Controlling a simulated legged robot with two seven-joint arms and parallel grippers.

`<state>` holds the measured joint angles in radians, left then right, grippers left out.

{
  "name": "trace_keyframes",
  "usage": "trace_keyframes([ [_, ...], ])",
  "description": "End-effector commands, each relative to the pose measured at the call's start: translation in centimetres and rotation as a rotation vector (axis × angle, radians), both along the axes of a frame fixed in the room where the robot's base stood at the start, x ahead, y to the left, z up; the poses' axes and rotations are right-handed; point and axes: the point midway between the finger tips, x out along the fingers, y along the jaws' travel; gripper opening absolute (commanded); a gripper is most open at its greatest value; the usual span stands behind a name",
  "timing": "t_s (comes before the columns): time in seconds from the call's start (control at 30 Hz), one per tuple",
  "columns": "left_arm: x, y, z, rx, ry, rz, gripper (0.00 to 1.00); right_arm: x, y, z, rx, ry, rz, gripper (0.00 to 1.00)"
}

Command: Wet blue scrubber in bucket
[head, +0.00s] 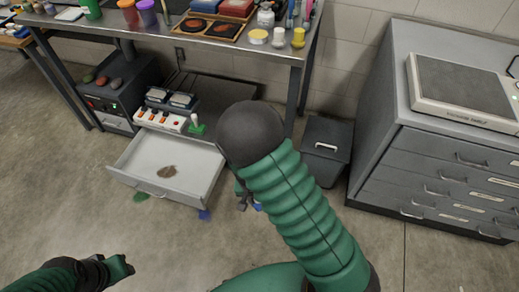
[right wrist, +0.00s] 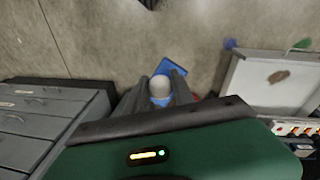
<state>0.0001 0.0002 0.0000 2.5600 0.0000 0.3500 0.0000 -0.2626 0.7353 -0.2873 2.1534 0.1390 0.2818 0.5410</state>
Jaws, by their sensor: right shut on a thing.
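In the right wrist view, my right gripper (right wrist: 160,92) is shut on the blue scrubber (right wrist: 174,69), which has a pale round knob (right wrist: 160,85) between the fingers. In the head view my right forearm covers most of this gripper (head: 243,196); only a small blue piece of the scrubber (head: 258,207) shows beside it, above the floor. My left gripper (head: 122,267) is low at the left, over bare floor, and its jaws are too small to read. I see no open bucket that I can make out; a dark bin (head: 322,150) stands right of my forearm.
A pale open drawer or tray (head: 200,170) with a brown patch lies left of my right arm. A green scrubber with a white knob (head: 197,126) is at its back. A workbench (head: 240,42) stands behind, a grey drawer cabinet (head: 430,170) at right. The front floor is clear.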

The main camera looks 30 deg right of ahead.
Motion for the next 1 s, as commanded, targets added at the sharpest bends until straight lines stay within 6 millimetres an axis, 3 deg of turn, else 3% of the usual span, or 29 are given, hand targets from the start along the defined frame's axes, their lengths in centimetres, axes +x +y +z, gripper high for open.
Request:
trace_keyframes([
  [1.0,0.0,0.0,-6.4,0.000,0.000,0.000,0.36,0.0,0.1,-10.2,-0.001,0.001,0.001,0.00],
])
